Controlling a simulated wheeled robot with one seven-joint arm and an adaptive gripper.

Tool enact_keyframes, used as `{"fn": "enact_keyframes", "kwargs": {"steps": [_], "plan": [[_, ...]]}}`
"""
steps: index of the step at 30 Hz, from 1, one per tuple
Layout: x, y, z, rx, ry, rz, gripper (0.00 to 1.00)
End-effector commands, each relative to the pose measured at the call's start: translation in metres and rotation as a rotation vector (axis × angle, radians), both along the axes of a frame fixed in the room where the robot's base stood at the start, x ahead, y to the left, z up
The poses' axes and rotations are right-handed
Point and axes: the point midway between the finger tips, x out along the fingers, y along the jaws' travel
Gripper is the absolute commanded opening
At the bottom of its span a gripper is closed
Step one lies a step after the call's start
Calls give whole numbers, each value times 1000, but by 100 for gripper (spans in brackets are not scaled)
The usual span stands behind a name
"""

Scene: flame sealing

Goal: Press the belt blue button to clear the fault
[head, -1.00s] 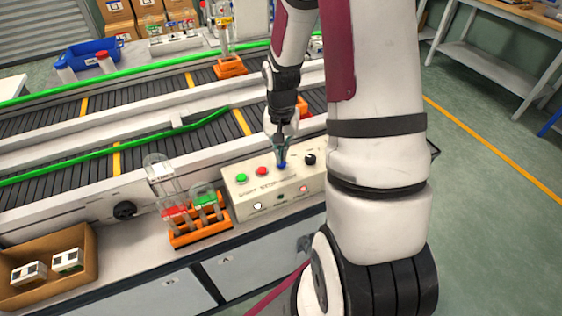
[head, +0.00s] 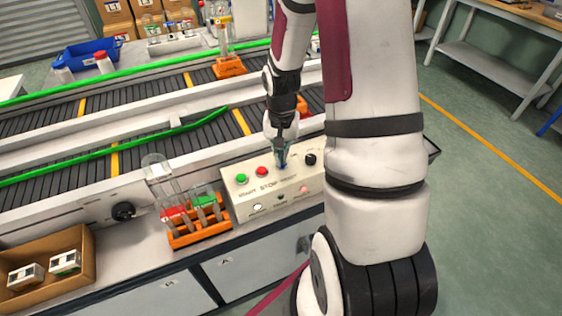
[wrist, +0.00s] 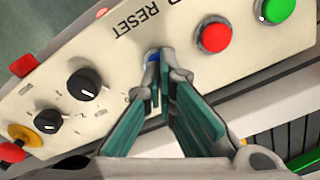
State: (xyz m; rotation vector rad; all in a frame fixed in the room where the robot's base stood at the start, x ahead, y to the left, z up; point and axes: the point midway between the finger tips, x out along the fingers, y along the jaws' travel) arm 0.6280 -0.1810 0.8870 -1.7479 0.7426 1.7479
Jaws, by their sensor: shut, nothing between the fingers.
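The cream control box (head: 236,197) stands at the front of the belt, with a green button (head: 241,178), a red button (head: 261,171) and a black knob (head: 310,159) on top. The blue button (wrist: 152,57) shows in the wrist view beside the word RESET, mostly covered by my fingertips. My gripper (head: 282,163) is shut and empty, pointing down at the blue button; it also shows in the wrist view (wrist: 158,70). The tips overlap the button there; I cannot tell whether they touch or press it.
An orange rack (head: 200,236) with clear tubes stands just left of the box. A cardboard box (head: 85,250) with small white units is at the lower left. The belts (head: 60,160) run behind. In the wrist view, two black knobs (wrist: 84,84) sit left of the fingers.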

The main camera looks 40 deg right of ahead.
Motion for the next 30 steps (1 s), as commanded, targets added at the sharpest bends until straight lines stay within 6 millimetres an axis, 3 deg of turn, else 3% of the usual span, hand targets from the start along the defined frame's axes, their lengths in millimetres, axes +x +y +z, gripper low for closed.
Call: {"fn": "enact_keyframes", "kwargs": {"steps": [14, 30], "plan": [[0, 0, -2, 0, 0, 0, 0], [-1, 0, 47, -1, -1, 1, 0]]}}
